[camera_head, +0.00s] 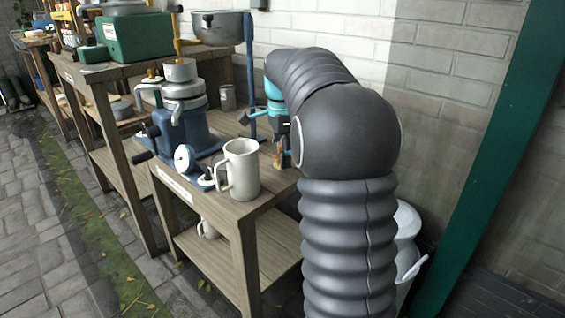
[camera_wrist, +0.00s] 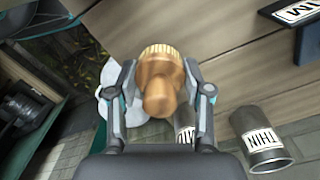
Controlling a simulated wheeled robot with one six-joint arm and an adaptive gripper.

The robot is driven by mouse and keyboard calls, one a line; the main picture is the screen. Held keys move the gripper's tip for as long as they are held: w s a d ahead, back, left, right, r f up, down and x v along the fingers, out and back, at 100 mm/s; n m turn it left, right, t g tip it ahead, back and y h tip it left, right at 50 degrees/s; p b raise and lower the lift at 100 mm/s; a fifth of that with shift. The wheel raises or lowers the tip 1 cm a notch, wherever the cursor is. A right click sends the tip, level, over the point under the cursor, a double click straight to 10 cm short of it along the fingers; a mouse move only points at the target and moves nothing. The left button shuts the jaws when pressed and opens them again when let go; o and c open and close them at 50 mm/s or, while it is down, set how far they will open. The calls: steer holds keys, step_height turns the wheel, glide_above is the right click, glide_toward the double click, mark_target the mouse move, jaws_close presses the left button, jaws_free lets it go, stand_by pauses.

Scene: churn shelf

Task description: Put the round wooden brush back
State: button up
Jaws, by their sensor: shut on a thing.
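The round wooden brush (camera_wrist: 160,84) is between the two fingers of my gripper (camera_wrist: 160,72) in the wrist view. It has a rounded orange-brown knob and a wider ridged band of pale gold. My gripper is shut on it, one finger on each side. In the head view my gripper (camera_head: 283,128) is over the right end of the wooden bench, mostly hidden behind my grey arm. A small brown piece shows under it there, too little to tell if it is the brush.
The bench (camera_head: 232,206) holds a cream mug (camera_head: 242,170) and a blue churn-like machine (camera_head: 186,118). A white bucket (camera_head: 408,235) stands right of the bench.

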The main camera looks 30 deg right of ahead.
steer(key=shift+f, duration=0.95)
steer(key=shift+f, duration=0.15)
steer(key=o, duration=1.1)
